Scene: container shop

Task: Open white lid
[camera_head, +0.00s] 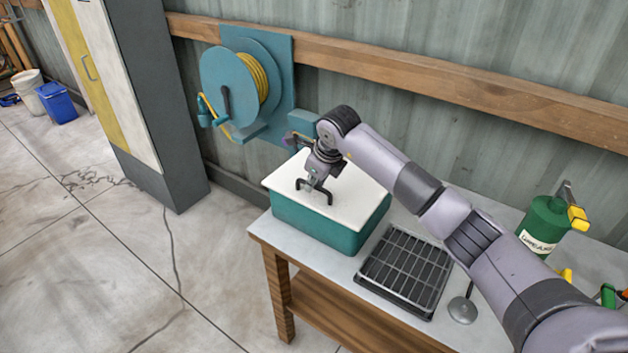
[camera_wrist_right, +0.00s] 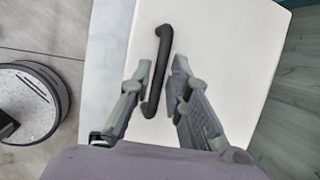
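A white lid (camera_head: 357,191) lies flat on a teal box (camera_head: 312,224) at the back left end of the table, and it looks closed. The lid also fills much of the right wrist view (camera_wrist_right: 235,50), with a long dark handle (camera_wrist_right: 160,72) on it. My right gripper (camera_head: 316,188) is over the lid, pointing down at the handle. In the right wrist view its two fingers (camera_wrist_right: 161,72) are apart, one on each side of the handle. I cannot tell whether they touch it. My left gripper is not in view.
A black slatted tray (camera_head: 406,270) sits right of the box on the table (camera_head: 262,232). A green labelled can (camera_head: 541,226) and a small grey round-based item (camera_head: 463,309) are further right. A blue hose reel (camera_head: 236,82) hangs on the wall behind the box.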

